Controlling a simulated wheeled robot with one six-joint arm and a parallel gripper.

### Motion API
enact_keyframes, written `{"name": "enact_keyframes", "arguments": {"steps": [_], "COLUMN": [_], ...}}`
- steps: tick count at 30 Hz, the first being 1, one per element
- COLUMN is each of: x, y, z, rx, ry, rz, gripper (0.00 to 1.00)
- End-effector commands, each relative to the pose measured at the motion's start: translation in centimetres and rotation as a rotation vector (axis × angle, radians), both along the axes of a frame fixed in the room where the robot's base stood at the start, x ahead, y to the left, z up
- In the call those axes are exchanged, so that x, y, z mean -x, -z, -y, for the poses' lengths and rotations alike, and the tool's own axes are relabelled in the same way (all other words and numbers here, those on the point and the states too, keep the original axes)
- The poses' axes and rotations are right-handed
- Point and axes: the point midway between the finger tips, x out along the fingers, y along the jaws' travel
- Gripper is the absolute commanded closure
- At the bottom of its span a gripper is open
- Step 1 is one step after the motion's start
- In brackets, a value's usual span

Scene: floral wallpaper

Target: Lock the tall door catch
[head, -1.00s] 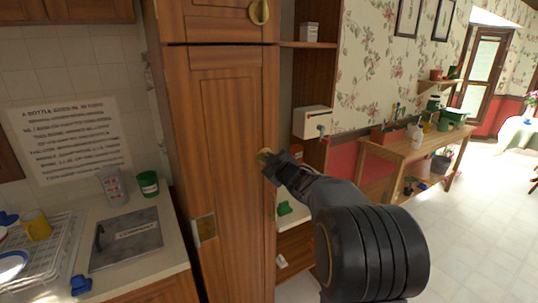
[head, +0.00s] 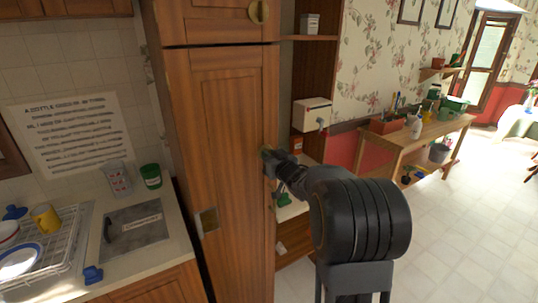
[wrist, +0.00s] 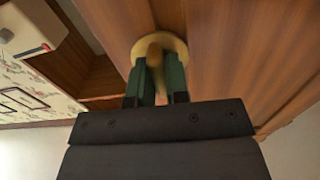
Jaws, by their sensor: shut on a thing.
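The tall door (head: 228,180) is a wooden cabinet door, and it looks shut. Its catch is a round brass-coloured piece with a small knob at the door's right edge; it shows clearly in the wrist view (wrist: 158,47). My gripper (head: 270,156) is at this catch. In the wrist view its green fingers (wrist: 157,78) are shut on the catch's knob from both sides. The knob's lower part is hidden between the fingers. In the head view my gripper and arm hide most of the catch.
Open shelves with a white box (head: 312,114) stand right of the cabinet. A counter with a dish rack (head: 40,250) is at left. A wooden bench (head: 418,137) stands farther right, with clear floor before it.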

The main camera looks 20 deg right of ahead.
Motion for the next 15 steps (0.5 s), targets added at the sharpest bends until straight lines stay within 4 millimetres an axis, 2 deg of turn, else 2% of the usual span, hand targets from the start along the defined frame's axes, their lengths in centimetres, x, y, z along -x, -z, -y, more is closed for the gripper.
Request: {"name": "enact_keyframes", "arguments": {"steps": [15], "x": [0.00], "y": [0.06], "z": [-0.03], "rx": [-0.044], "ry": [0.000], "rz": [-0.005], "gripper": [1.00]}}
